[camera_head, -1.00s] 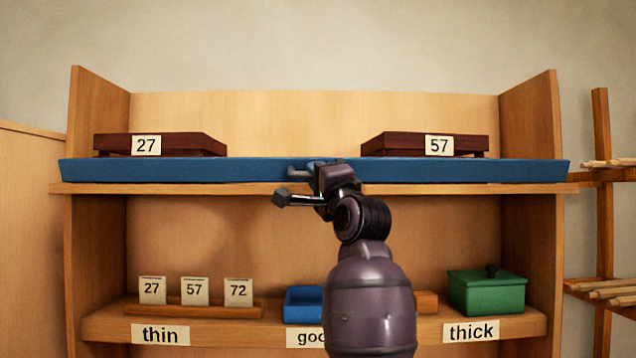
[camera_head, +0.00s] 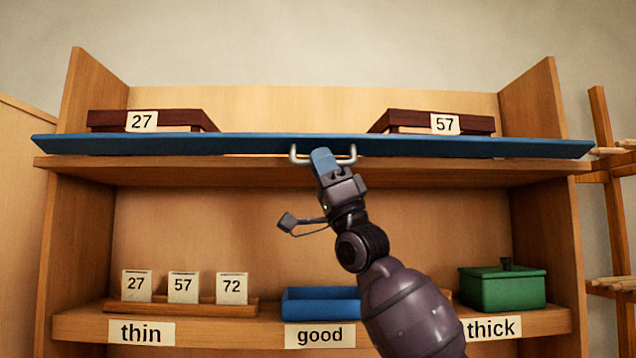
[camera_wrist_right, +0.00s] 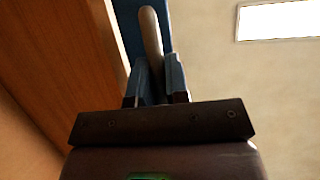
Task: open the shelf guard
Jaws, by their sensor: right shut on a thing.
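The shelf guard (camera_head: 200,145) is a long blue bar along the front of the upper shelf. A grey metal handle (camera_head: 352,155) is fixed to the middle of its front. My right gripper (camera_head: 323,160) is at the handle, with its blue fingers shut on the bar of it. In the right wrist view the handle (camera_wrist_right: 150,40) runs between the two fingers (camera_wrist_right: 158,80), and a strip of the blue guard (camera_wrist_right: 163,22) shows behind it. My left gripper is not in view.
Dark red boxes marked 27 (camera_head: 170,120) and 57 (camera_head: 410,121) sit on the upper shelf behind the guard. The lower shelf holds numbered cards (camera_head: 183,288), a blue tray (camera_head: 320,303) and a green lidded box (camera_head: 503,288). A wooden rack (camera_head: 606,180) stands at the right.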

